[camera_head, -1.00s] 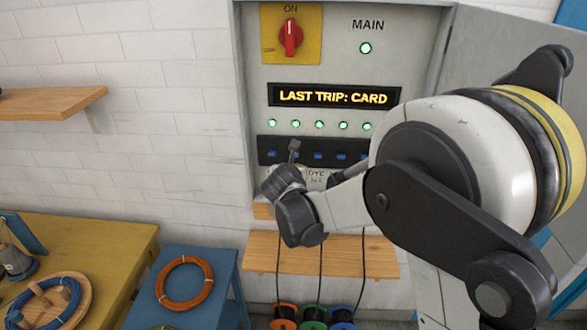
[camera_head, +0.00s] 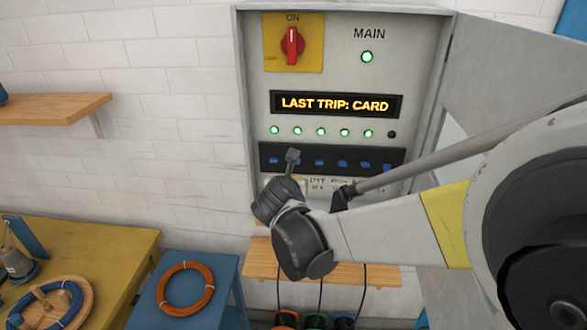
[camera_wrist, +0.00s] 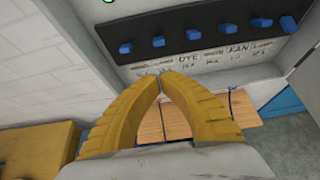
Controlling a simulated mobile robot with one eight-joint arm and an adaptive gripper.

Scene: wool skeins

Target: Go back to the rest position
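My gripper (camera_wrist: 160,78) shows in the wrist view as two yellow fingers with their tips together and nothing between them. In the head view my dark wrist is in front of the lower part of the panel, and the fingers are hidden or cannot be made out. The electrical panel (camera_head: 420,60) is open. Its red main switch (camera_head: 292,46) stands at ON. A row of blue breaker switches (camera_head: 343,163) lies under the display (camera_head: 336,103), which reads "LAST TRIP: CARD". Several lamps (camera_head: 321,132) glow green; the rightmost lamp (camera_head: 392,134) is dark.
The panel's grey door (camera_head: 510,75) hangs open at the right, behind my arm. A wooden shelf (camera_head: 262,255) with cables is below the panel. A blue table (camera_head: 222,262) with an orange coil (camera_head: 185,289) and a yellow table (camera_head: 110,262) stand at lower left.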

